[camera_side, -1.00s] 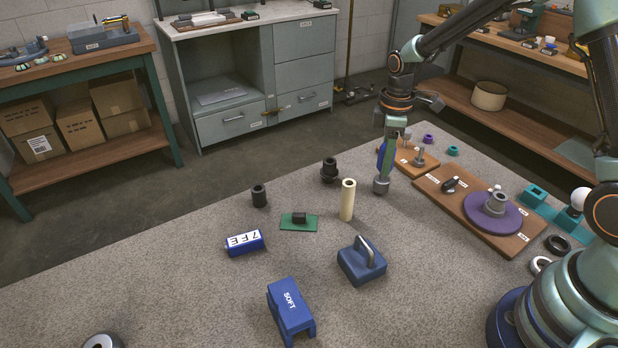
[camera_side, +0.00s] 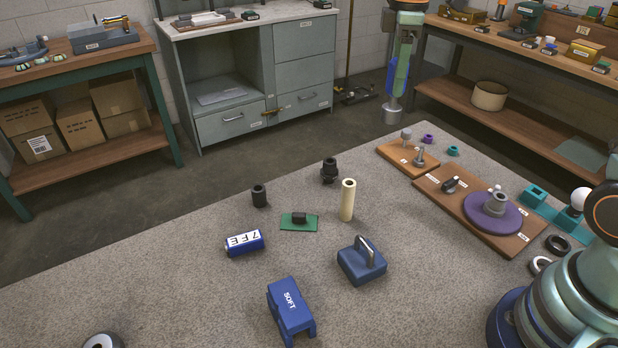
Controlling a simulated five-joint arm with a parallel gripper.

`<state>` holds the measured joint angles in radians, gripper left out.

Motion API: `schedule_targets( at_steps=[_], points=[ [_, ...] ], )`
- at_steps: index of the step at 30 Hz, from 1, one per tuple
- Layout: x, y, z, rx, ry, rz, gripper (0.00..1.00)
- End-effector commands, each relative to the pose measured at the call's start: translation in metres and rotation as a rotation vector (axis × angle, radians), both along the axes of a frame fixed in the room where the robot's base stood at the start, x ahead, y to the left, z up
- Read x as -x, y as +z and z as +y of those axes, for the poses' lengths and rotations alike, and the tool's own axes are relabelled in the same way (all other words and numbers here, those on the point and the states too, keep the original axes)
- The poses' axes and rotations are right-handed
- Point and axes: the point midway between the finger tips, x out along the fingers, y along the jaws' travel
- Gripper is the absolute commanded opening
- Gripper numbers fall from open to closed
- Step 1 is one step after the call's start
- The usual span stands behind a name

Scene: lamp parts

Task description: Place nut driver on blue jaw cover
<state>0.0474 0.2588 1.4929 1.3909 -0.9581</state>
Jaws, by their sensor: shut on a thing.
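My gripper (camera_side: 401,60) is at the top of the side view, high above the table's far edge. It is shut on the nut driver (camera_side: 391,112), which hangs upright with its silver socket end down and clear of the table. A blue part, probably its handle, shows between the green fingers. The blue jaw cover (camera_side: 291,310), marked SOFT, rests on the table at front centre with nothing on it. The gripper is far behind it and to its right.
A blue block with a handle (camera_side: 362,262), a cream tube (camera_side: 347,200), a blue 7FE cylinder (camera_side: 244,243) and a green plate (camera_side: 299,222) stand near the cover. Wooden boards with parts (camera_side: 470,210) lie at right. The table's left front is mostly clear.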

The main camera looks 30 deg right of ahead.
Motion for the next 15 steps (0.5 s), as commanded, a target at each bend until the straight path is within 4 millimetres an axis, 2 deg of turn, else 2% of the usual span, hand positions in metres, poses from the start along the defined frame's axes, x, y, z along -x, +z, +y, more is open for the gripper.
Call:
schedule_targets(
  at_steps=[5,8,11,15],
  points=[
    [0.003,0.013,0.059,0.000,0.211,-0.002,0.00],
    [0.012,0.022,0.106,0.000,0.391,-0.005,0.00],
    [0.026,0.030,0.153,0.000,0.575,-0.004,0.00],
    [0.056,0.043,0.214,0.000,0.834,-0.004,0.00]
  ],
)
